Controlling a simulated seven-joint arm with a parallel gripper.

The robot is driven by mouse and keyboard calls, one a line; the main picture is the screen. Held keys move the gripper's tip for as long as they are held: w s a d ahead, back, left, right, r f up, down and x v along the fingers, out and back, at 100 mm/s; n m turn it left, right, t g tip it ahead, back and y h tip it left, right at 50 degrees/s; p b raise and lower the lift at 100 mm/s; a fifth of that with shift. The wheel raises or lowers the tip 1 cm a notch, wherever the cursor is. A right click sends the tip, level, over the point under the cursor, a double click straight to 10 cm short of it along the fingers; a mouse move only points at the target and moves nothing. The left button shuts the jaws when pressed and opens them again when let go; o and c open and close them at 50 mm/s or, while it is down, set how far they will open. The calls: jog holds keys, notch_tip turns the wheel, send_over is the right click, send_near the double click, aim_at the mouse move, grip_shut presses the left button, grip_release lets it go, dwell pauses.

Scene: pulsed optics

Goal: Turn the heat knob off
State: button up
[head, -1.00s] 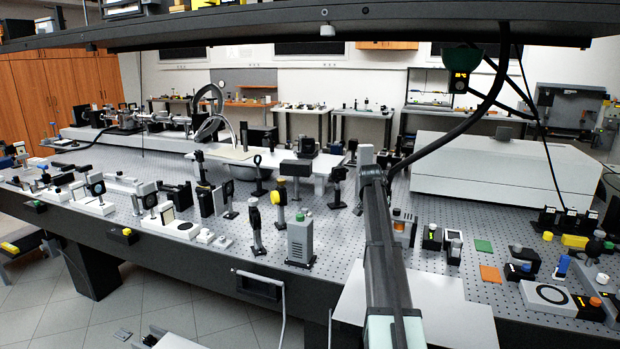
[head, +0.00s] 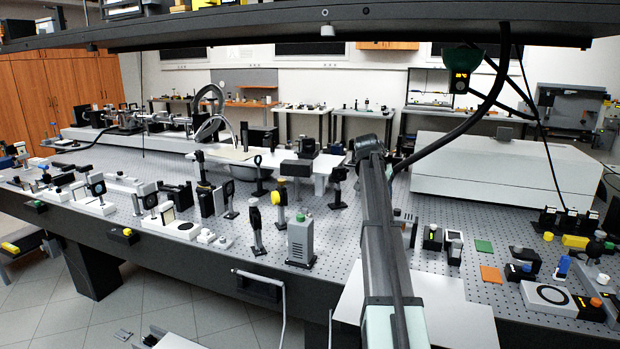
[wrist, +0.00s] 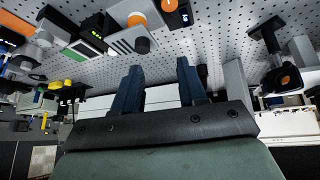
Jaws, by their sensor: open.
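My gripper (wrist: 158,78) shows in the wrist view as two dark blue fingers, spread apart with nothing between them. In the wrist view, a pale slotted box with a dark round knob (wrist: 141,45) lies beyond the fingers, slightly left of centre. A dark box with a small lit readout (wrist: 184,17) and an orange round part (wrist: 169,5) is at the top edge. I cannot tell which of these is the heat knob.
A grey vented box (head: 301,242) and several optics posts stand left of my arm. A black box with a lit display (head: 432,238), a green card (head: 484,246) and an orange card (head: 491,274) are to the right. A large white enclosure (head: 500,175) stands behind. A dark shelf (head: 300,25) hangs overhead.

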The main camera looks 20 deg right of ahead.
jog(key=s+d+r+h, duration=0.1)
jog(key=d+r+h, duration=0.4)
jog(key=w+a+n+t+h, duration=0.1)
jog(key=w+a, duration=0.4)
jog(key=a, duration=0.8)
jog(key=w+a+n+t+h, duration=0.1)
jog(key=w+a+n, duration=0.3)
jog(key=a, duration=0.9)
jog(key=w, duration=0.2)
jog(key=shift+w+a+f+n+t, duration=0.2)
jog(key=shift+w+f+n+t, duration=0.1)
jog(key=shift+f+t, duration=0.1)
